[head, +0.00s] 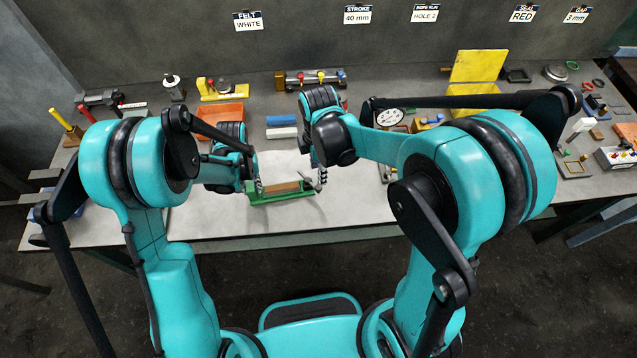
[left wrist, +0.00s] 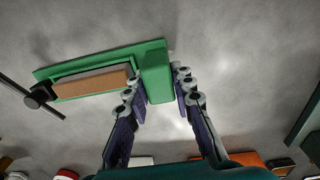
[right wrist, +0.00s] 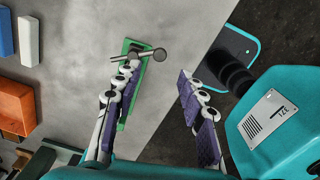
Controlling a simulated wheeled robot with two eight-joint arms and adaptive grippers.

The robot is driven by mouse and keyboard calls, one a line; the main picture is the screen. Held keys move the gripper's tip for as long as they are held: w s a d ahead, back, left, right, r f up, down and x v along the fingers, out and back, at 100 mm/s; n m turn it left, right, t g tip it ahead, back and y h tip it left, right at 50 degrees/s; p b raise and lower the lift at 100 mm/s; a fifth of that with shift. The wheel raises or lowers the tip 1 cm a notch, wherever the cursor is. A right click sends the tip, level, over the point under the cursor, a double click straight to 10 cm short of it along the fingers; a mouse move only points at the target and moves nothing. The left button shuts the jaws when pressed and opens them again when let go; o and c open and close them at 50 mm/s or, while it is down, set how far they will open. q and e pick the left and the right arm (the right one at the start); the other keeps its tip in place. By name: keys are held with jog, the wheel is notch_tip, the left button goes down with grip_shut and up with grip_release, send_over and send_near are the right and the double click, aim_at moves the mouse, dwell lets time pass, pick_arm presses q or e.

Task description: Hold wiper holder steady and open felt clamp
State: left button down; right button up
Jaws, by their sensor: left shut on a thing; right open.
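The green wiper holder (head: 284,198) lies on the grey bench in front of me, with a brown felt strip (left wrist: 92,84) in its slot. My left gripper (head: 258,187) is shut on the holder's green end block, one finger on each side in the left wrist view (left wrist: 158,88). The felt clamp, a dark rod with a round knob (right wrist: 159,54), sits at the holder's other end; its far end also shows in the left wrist view (left wrist: 38,97). My right gripper (right wrist: 158,80) is open beside the clamp, one finger overlapping the holder in that view.
A blue block (head: 281,120) and a white block (head: 282,133) lie behind the holder. An orange tray (head: 220,117) stands behind my left gripper. A dial gauge (head: 389,117) is at the right. The bench's front edge (head: 330,234) is close to the holder.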

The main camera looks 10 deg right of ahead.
aim_at(318, 187)
notch_tip(318, 187, down, 8)
jog(key=shift+r, duration=0.1)
grip_shut()
